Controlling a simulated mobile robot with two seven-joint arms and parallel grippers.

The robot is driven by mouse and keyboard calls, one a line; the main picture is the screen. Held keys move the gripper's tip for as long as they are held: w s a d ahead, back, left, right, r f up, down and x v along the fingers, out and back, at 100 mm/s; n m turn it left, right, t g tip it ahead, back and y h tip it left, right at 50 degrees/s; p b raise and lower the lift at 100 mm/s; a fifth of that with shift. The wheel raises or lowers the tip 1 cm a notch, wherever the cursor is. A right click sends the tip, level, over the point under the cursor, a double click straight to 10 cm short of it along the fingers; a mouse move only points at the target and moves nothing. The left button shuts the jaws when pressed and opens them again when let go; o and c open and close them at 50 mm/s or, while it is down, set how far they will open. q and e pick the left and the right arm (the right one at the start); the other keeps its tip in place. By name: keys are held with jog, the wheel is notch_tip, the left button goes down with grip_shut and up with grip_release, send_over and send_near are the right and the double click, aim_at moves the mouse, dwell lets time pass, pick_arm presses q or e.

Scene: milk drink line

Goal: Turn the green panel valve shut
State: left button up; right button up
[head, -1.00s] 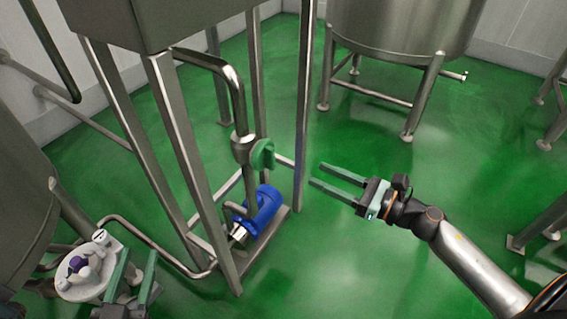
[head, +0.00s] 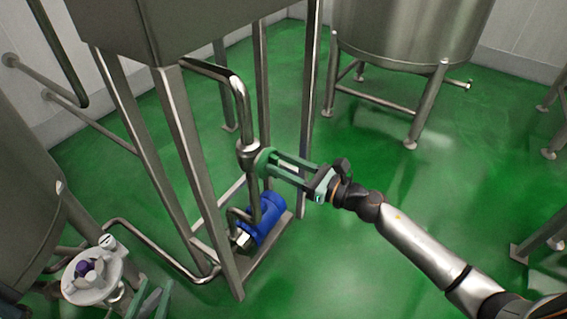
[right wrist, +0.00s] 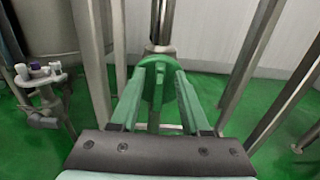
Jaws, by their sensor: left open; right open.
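The green panel valve (head: 263,161) is a round green knob on the steel pipe above the blue pump. My right gripper (head: 277,163) reaches it from the right with its fingertips at the knob. In the right wrist view the green valve (right wrist: 177,93) lies straight ahead, with its raised grip bar between the two green fingers (right wrist: 160,88). The jaws are open around the bar; whether a finger touches it I cannot tell. My left gripper (head: 153,302) is open and empty at the bottom left, partly cut off by the frame edge.
The blue pump (head: 262,221) sits below the valve inside a steel frame (head: 183,150). A white fitting with a purple part (head: 90,275) stands at the lower left. A large steel tank (head: 405,30) stands behind.

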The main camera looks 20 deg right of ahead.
grip_shut()
dwell(0.3)
dwell(0.3)
